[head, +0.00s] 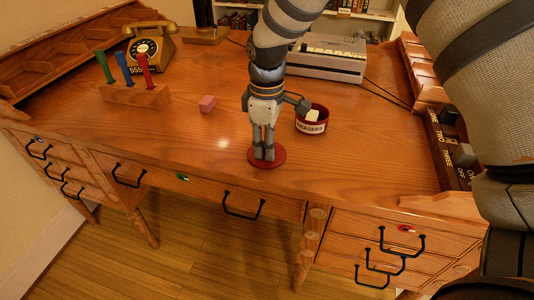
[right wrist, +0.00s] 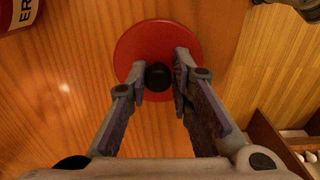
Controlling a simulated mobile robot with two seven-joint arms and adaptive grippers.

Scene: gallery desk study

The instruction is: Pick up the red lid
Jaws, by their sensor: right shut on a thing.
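The red lid (head: 279,161) is a flat round disc near the front edge of the desk. In the right wrist view the red lid (right wrist: 148,42) shows a black knob (right wrist: 158,76) at its middle. My right gripper (head: 264,153) points down over the lid, and its fingers (right wrist: 160,88) are closed about the knob. I cannot tell whether the lid rests on the wood or is slightly above it. My left gripper is not in view.
A red eraser tub (head: 312,126) stands just right of the gripper. A pink block (head: 207,103), a wooden holder (head: 135,95) with coloured handles and a telephone (head: 149,47) are to the left. A typewriter-like machine (head: 328,62) is behind. The desk's left front is clear.

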